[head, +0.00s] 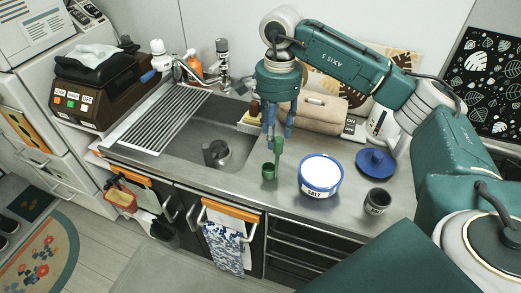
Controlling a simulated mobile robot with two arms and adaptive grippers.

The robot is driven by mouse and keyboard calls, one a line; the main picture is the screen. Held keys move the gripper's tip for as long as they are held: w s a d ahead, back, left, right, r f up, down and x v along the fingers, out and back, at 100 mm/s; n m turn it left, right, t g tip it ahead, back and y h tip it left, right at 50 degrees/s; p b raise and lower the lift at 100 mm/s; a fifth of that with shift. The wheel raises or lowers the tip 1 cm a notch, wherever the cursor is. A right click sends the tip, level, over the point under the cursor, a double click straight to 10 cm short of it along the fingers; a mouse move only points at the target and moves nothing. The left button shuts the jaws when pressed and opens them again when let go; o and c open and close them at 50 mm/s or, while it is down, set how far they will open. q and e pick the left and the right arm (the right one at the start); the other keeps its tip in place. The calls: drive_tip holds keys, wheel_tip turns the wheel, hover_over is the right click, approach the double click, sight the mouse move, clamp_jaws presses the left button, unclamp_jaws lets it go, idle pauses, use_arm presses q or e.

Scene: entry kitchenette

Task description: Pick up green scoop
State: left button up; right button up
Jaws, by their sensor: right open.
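The green scoop (268,171) stands on the steel counter, between the sink and the salt canister, with its handle pointing up. My right gripper (278,138) points down from above, its blue fingers open around or just beside the top of the scoop's handle. I cannot tell whether a finger touches the handle. My left gripper is not in view.
The open salt canister (320,175) stands close to the right of the scoop. A blue lid (375,162) and a dark cup (376,201) are further right. The sink (190,145) with a drying rack (165,121) lies left. A tan roll (315,112) is behind the gripper.

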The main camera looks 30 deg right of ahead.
sight(278, 151)
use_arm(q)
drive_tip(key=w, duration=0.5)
use_arm(e)
drive_tip(key=shift+d+f, duration=0.1)
drive_tip(key=shift+d, duration=0.3)
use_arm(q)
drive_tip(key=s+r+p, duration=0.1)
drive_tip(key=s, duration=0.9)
use_arm(e)
drive_tip(key=f, duration=0.2)
drive_tip(key=s+f, duration=0.1)
drive_tip(key=f, duration=0.1)
drive_tip(key=shift+w+f+p, duration=0.1)
drive_tip(key=shift+f+p, duration=0.2)
drive_tip(key=shift+p, duration=0.1)
wheel_tip(278, 151, down, 4)
drive_tip(key=shift+f+p, duration=0.15)
drive_tip(key=shift+p, duration=1.05)
drive_tip(key=shift+f, duration=0.3)
drive_tip(key=shift+c, duration=1)
drive_tip(key=c, duration=0.8)
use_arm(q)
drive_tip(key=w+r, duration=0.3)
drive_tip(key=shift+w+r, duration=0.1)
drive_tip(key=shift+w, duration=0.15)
use_arm(e)
clamp_jaws()
